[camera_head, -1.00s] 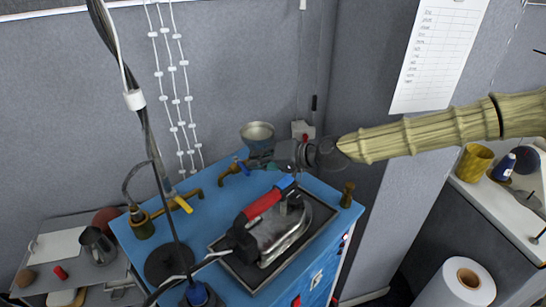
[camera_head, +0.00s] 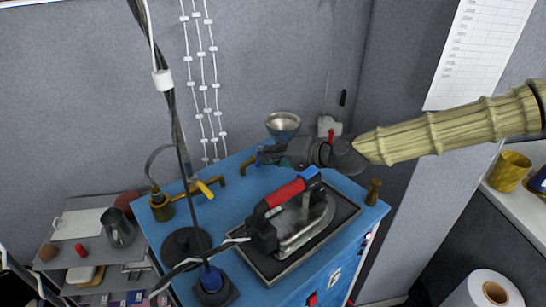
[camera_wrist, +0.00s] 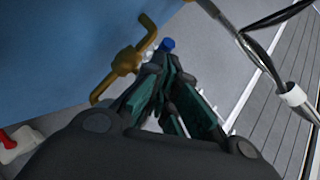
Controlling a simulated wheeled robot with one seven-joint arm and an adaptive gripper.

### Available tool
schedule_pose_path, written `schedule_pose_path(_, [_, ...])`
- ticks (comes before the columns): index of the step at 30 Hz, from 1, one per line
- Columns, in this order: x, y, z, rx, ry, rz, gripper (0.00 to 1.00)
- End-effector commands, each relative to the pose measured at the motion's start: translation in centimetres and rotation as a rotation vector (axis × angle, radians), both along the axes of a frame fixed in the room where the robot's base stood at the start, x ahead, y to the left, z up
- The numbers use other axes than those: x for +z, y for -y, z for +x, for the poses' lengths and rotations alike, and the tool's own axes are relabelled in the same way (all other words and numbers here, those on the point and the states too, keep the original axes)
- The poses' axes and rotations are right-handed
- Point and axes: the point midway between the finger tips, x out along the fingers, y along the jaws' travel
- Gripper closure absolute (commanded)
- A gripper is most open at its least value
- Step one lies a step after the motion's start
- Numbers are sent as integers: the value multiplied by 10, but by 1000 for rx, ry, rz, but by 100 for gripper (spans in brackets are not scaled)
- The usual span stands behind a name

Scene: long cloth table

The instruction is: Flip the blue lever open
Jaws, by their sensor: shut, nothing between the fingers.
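The blue lever (camera_head: 258,156) sits on a brass pipe fitting (camera_head: 246,167) near the back edge of the blue worktop. Only a small part of it shows in the head view, beside my gripper (camera_head: 274,161). In the wrist view the blue lever tip (camera_wrist: 168,44) shows just beyond my fingertips (camera_wrist: 162,62), beside the bent brass pipe (camera_wrist: 126,62). My gripper is shut and empty, close to the lever. I cannot tell whether it touches the lever. The lever's base is hidden behind the fingers in the wrist view.
A red-handled iron (camera_head: 300,222) rests on a dark tray (camera_head: 345,216) in front of my gripper. A second brass fitting has a yellow lever (camera_head: 205,189). A metal bowl (camera_head: 283,122) stands behind my gripper. A lamp stand (camera_head: 190,175) rises at the left.

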Motion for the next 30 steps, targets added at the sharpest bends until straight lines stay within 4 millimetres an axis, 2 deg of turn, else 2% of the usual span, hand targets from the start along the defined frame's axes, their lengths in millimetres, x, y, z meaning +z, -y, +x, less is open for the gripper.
schedule_pose_path(20, [0,-1,0,0,-1,0,100])
schedule_pose_path(30, [-1,2,11,-1,0,1,100])
